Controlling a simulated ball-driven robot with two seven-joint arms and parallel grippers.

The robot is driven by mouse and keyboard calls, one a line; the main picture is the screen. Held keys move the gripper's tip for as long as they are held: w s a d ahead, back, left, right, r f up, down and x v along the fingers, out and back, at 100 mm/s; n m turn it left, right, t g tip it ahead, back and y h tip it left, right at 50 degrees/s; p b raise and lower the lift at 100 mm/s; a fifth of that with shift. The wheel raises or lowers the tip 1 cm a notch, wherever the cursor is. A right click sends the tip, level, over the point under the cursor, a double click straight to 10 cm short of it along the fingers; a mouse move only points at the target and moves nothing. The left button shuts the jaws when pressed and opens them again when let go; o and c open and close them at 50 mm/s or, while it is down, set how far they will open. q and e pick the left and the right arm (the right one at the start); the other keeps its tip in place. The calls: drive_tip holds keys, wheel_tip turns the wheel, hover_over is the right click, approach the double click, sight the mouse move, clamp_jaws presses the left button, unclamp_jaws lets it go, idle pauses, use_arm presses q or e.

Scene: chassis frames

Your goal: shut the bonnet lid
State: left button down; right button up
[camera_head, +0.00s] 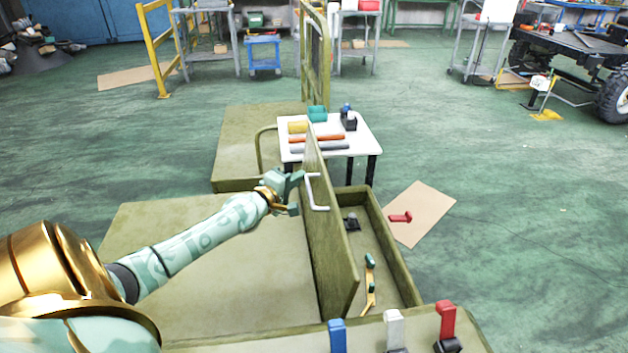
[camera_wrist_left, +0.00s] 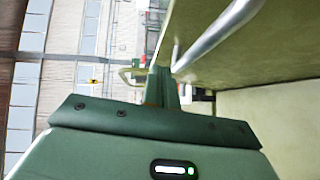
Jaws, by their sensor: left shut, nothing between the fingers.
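The bonnet lid (camera_head: 333,240) is an olive-green panel that stands nearly upright in the head view, at the left side of an open olive bay (camera_head: 398,262). A pale bar handle (camera_head: 318,208) is on the lid's left face. My left gripper (camera_head: 296,191) is beside this face, close to the handle; I cannot tell whether they touch. In the left wrist view the shut, empty fingers (camera_wrist_left: 162,86) point forward, with the handle (camera_wrist_left: 220,35) and lid (camera_wrist_left: 265,45) at upper right. My right gripper is not in view.
A black part (camera_head: 351,222) and a gold-and-teal tool (camera_head: 369,283) lie in the bay. Blue (camera_head: 337,335), white (camera_head: 394,328) and red (camera_head: 445,320) levers stand in front. A white table (camera_head: 345,142) with several items stands behind. A flat olive surface (camera_head: 170,235) lies left.

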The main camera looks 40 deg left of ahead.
sight(322, 172)
use_arm(q)
drive_tip(key=shift+w+d+f, duration=0.15)
drive_tip(key=shift+w+d, duration=0.5)
drive_tip(key=shift+w, duration=0.3)
drive_tip(key=shift+w+d+f, duration=0.15)
drive_tip(key=shift+w+d, duration=0.45)
drive_tip(key=shift+w, duration=0.3)
